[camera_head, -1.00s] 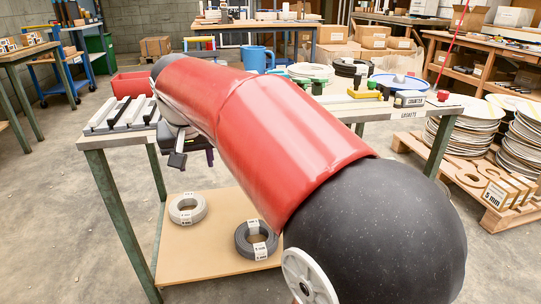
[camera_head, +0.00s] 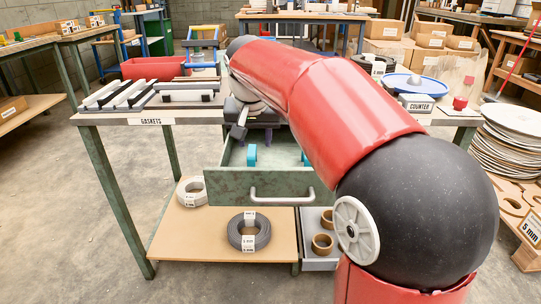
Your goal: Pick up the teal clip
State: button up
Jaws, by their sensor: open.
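A teal piece (camera_head: 252,155), which looks like the clip, stands in the open green drawer (camera_head: 255,183) under the table top. A second bit of teal (camera_head: 305,159) shows further right in the drawer, partly behind my arm. I cannot tell whether the two belong to one thing. My gripper (camera_head: 252,134) is over the back of the drawer, at about table-top height, open, with no thing seen between its fingers. It is apart from the teal piece in the picture. My red arm hides the drawer's right part and much of the table top.
The table top holds white and dark strips (camera_head: 123,94), a red bin (camera_head: 152,67), a blue plate (camera_head: 411,83) and a counter (camera_head: 417,103). On the shelf below are a pale coil (camera_head: 192,192), a dark coil (camera_head: 249,232) and a grey tray (camera_head: 318,262) with brown rings. Free floor lies left.

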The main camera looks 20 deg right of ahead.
aim_at(252, 150)
jog(key=x, duration=0.5)
jog(key=a+x, duration=0.1)
jog(key=x, duration=0.1)
jog(key=shift+w+d+f+b, duration=0.1)
jog(key=shift+w+f+b, duration=0.1)
jog(key=shift+w+b, duration=0.2)
grip_shut()
